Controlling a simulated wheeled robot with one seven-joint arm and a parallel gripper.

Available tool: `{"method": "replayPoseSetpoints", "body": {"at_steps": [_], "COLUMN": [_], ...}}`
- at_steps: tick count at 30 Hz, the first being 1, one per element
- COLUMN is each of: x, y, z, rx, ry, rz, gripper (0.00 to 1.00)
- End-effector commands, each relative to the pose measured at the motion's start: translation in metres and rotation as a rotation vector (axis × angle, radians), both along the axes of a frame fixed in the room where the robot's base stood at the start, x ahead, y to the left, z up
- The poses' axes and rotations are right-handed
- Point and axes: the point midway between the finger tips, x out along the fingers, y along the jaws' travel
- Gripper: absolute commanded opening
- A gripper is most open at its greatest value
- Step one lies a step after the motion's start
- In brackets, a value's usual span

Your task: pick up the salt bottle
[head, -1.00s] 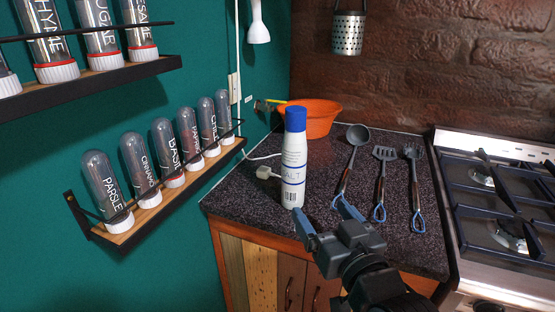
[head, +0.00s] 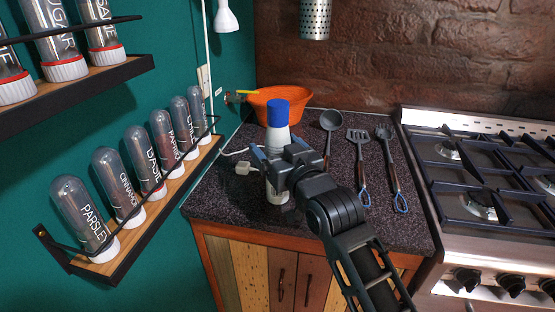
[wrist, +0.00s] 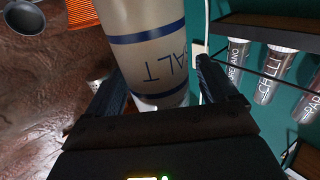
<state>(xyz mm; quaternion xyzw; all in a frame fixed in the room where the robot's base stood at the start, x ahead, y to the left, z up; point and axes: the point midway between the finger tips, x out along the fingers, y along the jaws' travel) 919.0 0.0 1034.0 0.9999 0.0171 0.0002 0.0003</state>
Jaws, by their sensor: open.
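The salt bottle (head: 278,113) is white with a blue cap and stands upright on the dark speckled counter (head: 235,205). In the head view my gripper (head: 268,153) is at the bottle's middle and hides part of it. In the wrist view the bottle (wrist: 152,55), with part of its label readable and blue bands, is between the two open fingers of my gripper (wrist: 165,88). The fingers stand on either side of it; I cannot tell whether either touches it.
An orange bowl (head: 290,97) stands behind the bottle. A ladle (head: 331,121), a slotted spatula (head: 358,145) and another utensil (head: 388,145) lie to the right. A stove (head: 470,190) is at the far right. Spice jars (head: 145,165) line a wall shelf at left.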

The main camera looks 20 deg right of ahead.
Motion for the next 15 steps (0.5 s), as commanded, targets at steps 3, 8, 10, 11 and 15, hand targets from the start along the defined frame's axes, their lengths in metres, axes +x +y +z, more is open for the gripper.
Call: {"method": "replayPoseSetpoints", "body": {"at_steps": [3,8,10,11,15], "x": [0.0095,0.0110,0.0109,0.0109,0.0107], "y": [0.0003,0.0004,0.0004,0.0005,0.0005], "z": [0.0005,-0.0004,-0.0004,-0.0004,-0.0004], "rx": [-0.001,0.000,0.000,0.000,0.000], "ry": [0.000,0.000,0.000,0.000,0.000], "rz": [0.000,-0.001,-0.001,0.000,0.000], "gripper": [0.86,0.86,0.86,0.85,0.72]}}
